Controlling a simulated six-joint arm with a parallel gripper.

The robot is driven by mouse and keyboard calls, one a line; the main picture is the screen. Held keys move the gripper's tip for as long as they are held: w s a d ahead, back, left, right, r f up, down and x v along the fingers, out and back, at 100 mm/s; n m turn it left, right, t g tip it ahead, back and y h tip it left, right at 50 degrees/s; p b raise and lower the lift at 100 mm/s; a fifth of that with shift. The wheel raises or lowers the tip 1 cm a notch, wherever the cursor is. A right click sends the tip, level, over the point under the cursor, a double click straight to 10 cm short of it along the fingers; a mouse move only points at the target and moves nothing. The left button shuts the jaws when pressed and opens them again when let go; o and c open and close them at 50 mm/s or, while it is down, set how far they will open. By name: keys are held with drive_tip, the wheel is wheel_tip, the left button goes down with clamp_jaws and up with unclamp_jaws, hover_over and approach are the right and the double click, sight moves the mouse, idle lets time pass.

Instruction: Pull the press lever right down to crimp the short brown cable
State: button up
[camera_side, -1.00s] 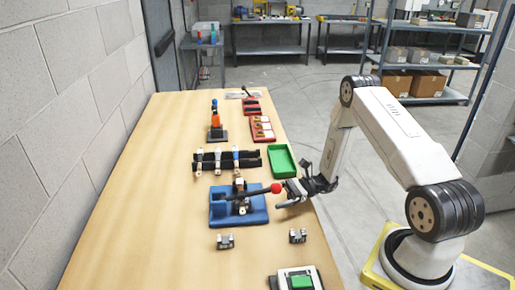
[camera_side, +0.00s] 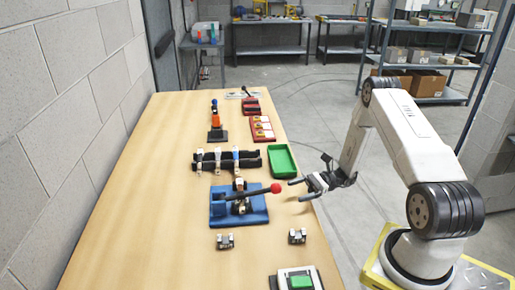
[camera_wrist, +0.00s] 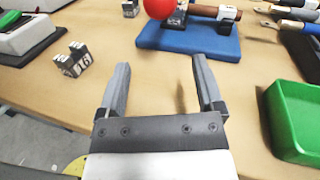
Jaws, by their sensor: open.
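The press stands on a blue base (camera_side: 258,213) near the table's right edge, and the base also shows in the wrist view (camera_wrist: 190,40). Its black lever (camera_side: 258,191) points right, near level, and ends in a red ball (camera_side: 276,188). The ball is at the top of the wrist view (camera_wrist: 158,8), partly cut off. A brown cylinder (camera_wrist: 203,10), perhaps the short brown cable, lies at the press; its ends are unclear. My gripper (camera_side: 296,191) is open and empty, just right of the ball and apart from it. Its fingers (camera_wrist: 160,65) point toward the ball.
A green tray (camera_side: 283,161) lies behind the press at the table edge. A black rack (camera_side: 227,160) holds several cables. Two small metal blocks (camera_side: 225,241) (camera_side: 297,236) sit in front of the press. A box with a green button (camera_side: 300,281) is at the near edge.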

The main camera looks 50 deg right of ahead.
drive_tip(key=c, duration=0.5)
drive_tip(key=shift+r, duration=0.5)
clamp_jaws()
wheel_tip(320, 180, up, 24)
drive_tip(key=w+a+f+n+g+h, duration=0.3)
drive_tip(key=n+g, duration=0.4)
drive_tip(key=n, duration=0.7)
drive_tip(key=a+f+n+g+h, duration=0.1)
drive_tip(key=a+n+g+h, duration=0.5)
drive_tip(key=n, duration=0.7)
drive_tip(key=w+a+r+n+h, duration=0.15)
drive_tip(key=w+n+h, duration=0.3)
drive_tip(key=n, duration=0.65)
drive_tip(key=w+r+n+h, duration=0.2)
drive_tip(key=w+n+h, duration=0.25)
drive_tip(key=n, duration=0.65)
drive_tip(key=shift+g, duration=0.3)
drive_tip(key=f, duration=0.5)
drive_tip(key=shift+s+a, duration=0.1)
drive_tip(key=shift+s, duration=0.1)
